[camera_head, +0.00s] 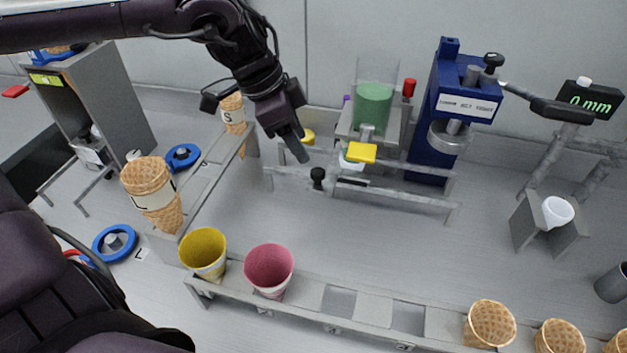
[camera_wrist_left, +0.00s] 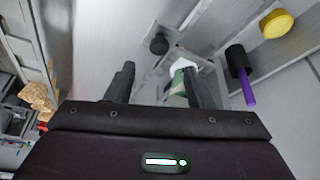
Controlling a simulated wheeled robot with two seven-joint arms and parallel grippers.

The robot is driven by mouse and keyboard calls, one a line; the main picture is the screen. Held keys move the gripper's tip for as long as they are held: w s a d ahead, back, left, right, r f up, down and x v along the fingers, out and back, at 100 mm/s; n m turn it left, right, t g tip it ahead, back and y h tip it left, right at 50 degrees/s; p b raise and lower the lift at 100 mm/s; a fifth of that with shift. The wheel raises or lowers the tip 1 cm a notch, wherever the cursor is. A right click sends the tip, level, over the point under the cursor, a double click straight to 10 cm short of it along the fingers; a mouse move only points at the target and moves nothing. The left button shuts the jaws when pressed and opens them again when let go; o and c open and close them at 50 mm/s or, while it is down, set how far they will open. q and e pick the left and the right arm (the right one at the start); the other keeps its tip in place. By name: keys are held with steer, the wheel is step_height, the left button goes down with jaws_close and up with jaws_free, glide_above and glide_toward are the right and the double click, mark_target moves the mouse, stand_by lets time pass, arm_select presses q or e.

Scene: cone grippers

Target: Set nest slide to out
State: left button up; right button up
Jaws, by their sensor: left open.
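What looks like the nest slide is a low grey rail frame (camera_head: 410,196) in front of the green-filled dispenser (camera_head: 373,104), with a black round knob (camera_head: 317,177) at its left part. A white piece, partly hidden by a yellow block (camera_head: 361,152), sits at the rail under the dispenser. In the left wrist view the black knob (camera_wrist_left: 158,44) stands ahead of the fingers, apart from them. My left gripper (camera_head: 303,157) is open and empty, pointing down just above and left of the knob; its two fingers also show in the left wrist view (camera_wrist_left: 160,88). My right gripper is not in view.
A blue press (camera_head: 450,105) stands right of the dispenser. Cone stacks stand in a rack (camera_head: 205,175) at the left. Yellow (camera_head: 203,252) and pink (camera_head: 269,267) cups and several waffle cones sit in the front rail (camera_head: 370,308). The table between front rail and slide is clear.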

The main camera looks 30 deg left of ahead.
mark_target(317, 171)
arm_select(q)
steer(key=x, duration=0.7)
steer(key=shift+d+f+p, duration=0.1)
steer(key=shift+f+p, duration=0.15)
steer(key=shift+p, duration=0.1)
jaws_close()
steer(key=s+a+p, duration=0.3)
steer(key=a, duration=0.9)
steer(key=shift+a, duration=0.25)
